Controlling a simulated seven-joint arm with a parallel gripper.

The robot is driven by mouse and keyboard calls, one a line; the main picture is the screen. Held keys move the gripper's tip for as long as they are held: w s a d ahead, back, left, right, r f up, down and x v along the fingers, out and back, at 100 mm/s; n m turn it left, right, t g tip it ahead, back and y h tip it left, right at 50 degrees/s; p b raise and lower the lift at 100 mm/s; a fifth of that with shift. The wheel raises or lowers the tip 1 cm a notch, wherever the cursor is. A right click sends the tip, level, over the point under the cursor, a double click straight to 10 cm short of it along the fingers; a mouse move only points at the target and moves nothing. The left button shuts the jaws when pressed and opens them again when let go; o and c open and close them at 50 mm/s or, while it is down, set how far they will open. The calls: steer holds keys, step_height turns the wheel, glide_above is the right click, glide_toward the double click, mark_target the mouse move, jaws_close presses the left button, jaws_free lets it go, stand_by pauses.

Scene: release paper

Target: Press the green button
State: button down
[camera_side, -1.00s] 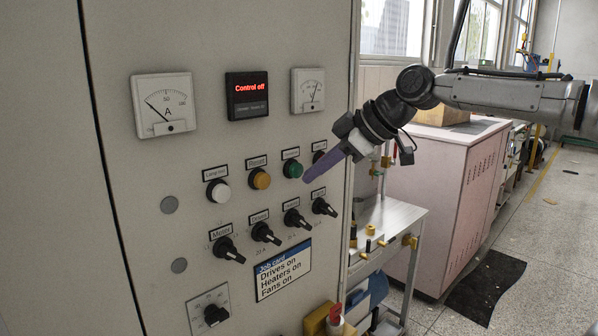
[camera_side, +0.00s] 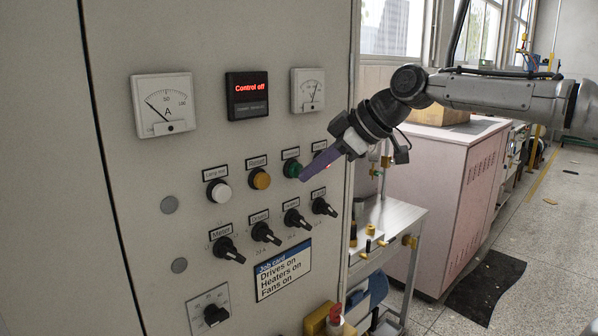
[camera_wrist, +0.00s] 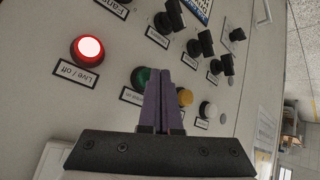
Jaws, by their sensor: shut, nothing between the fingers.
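The green button (camera_side: 292,168) is on the grey panel, right of the amber button. In the wrist view the green button (camera_wrist: 141,77) shows just left of my fingers, partly covered by them. My gripper (camera_side: 302,178) has purple fingers that are shut and empty. In the side view its tips appear just below and right of the green button. I cannot tell whether they touch it. In the wrist view my gripper (camera_wrist: 161,84) points at the panel between the green and amber buttons.
A lit red-rimmed button (camera_wrist: 89,48) labelled "Live / off" is beside the green one. The amber button (camera_side: 260,179) and white button (camera_side: 219,191) are to the left. Several black rotary knobs (camera_side: 266,233) stick out below. The display (camera_side: 247,95) reads "Control off".

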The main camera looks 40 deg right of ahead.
steer(key=shift+w, duration=0.45)
stand_by(0.4)
steer(key=shift+s, duration=0.95)
steer(key=shift+s, duration=2.5)
